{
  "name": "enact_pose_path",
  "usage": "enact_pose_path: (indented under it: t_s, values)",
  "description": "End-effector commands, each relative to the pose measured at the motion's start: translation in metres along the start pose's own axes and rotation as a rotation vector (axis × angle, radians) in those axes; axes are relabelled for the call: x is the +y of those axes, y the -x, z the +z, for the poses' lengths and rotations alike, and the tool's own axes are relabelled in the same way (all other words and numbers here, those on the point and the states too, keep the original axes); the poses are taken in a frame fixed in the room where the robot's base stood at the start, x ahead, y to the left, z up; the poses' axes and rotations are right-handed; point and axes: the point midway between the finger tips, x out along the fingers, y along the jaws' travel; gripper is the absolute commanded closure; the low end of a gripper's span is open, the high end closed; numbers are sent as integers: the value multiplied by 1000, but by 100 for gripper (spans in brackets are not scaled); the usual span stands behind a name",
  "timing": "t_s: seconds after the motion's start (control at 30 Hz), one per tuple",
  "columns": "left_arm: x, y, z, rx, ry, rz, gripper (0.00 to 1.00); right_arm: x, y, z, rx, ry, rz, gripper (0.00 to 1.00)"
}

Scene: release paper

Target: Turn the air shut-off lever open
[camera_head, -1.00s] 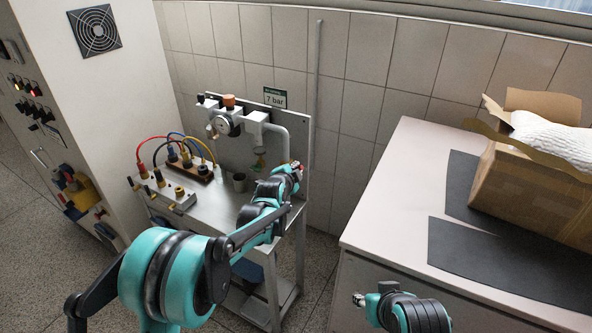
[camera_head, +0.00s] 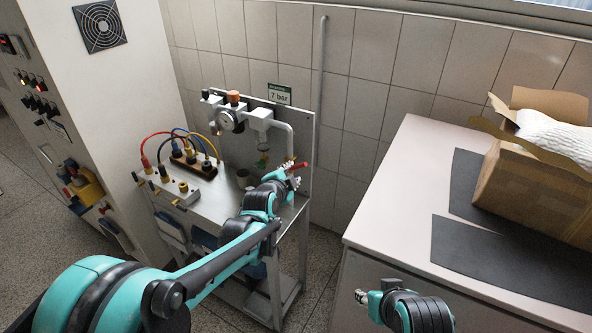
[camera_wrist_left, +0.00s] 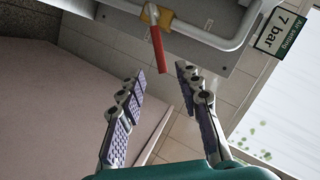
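The red shut-off lever (camera_wrist_left: 157,50) hangs from a yellow valve body (camera_wrist_left: 156,15) on the grey pipe (camera_wrist_left: 215,42). In the wrist view its free end points down between my left gripper's fingers, with gaps on both sides. My left gripper (camera_wrist_left: 160,75) is open and empty around the lever's lower end; I see no contact.
The metal cart (camera_head: 228,196) carries a box with coloured cables (camera_head: 190,163) and a small cup (camera_head: 243,177). A white counter (camera_head: 400,190) with a cardboard box (camera_head: 530,195) stands right.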

Motion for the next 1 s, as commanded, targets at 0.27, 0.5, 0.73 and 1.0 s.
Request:
enact_pose_path:
  t_s: [0.27, 0.5, 0.73, 1.0]
  values:
    - [0, 24, 0, 0, 1, 0, 66, 0, 0, 0, 0, 0, 0, 60]
    - [0, 24, 0, 0, 1, 0, 66, 0, 0, 0, 0, 0, 0, 60]
    - [-2, 50, 10, -33, 81, 26, 100, 0, 0, 0, 0, 0, 0, 60]
    - [23, 170, 61, -229, 492, 119, 100, 0, 0, 0, 0, 0, 0, 60]
